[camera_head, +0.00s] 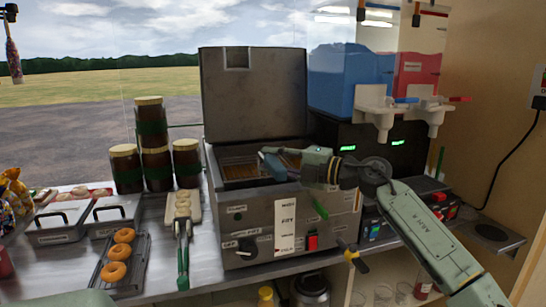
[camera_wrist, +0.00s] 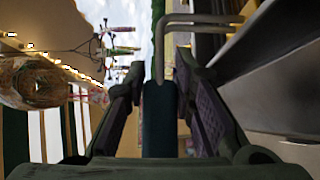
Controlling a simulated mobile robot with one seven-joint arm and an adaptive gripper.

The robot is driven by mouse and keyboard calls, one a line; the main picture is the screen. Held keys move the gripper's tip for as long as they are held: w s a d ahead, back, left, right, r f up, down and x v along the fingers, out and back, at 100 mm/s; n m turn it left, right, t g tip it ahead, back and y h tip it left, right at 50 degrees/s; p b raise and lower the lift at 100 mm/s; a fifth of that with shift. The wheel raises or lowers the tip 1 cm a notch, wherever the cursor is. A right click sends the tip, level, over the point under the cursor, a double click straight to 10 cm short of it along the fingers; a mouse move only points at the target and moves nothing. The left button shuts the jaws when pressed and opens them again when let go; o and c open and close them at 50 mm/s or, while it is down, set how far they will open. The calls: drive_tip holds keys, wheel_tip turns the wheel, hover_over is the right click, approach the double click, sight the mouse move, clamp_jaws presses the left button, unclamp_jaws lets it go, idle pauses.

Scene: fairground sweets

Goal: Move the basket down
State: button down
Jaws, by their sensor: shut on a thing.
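The fryer (camera_head: 285,225) is a grey metal box with its lid standing open at the back. The basket (camera_head: 238,172) shows only in part at the fryer's open top; my gripper and the fryer rim hide the rest, and its exact height is hard to tell. My gripper (camera_head: 279,163) reaches in from the right over the fryer top. In the wrist view, the dark blue basket handle (camera_wrist: 160,118) stands between the two fingers of my gripper (camera_wrist: 160,80), which are shut on it. Bent metal rods (camera_wrist: 195,22) of the basket show beyond.
Stacked brown jars (camera_head: 153,140) stand left of the fryer. Tongs (camera_head: 182,245) and a rack of doughnuts (camera_head: 121,265) lie on the counter at the left. Blue and red drink dispensers (camera_head: 350,80) stand behind on the right, close to my arm.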

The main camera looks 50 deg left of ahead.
drive_tip(key=shift+f+b, duration=0.7)
drive_tip(key=shift+f, duration=0.8)
drive_tip(key=c, duration=1.3)
unclamp_jaws()
drive_tip(key=shift+f, duration=0.15)
drive_tip(key=shift+d, duration=0.1)
drive_tip(key=v, duration=1.1)
drive_tip(key=shift+w+d+r, duration=0.15)
drive_tip(key=shift+d+r, duration=0.15)
drive_tip(key=shift+d, duration=0.1)
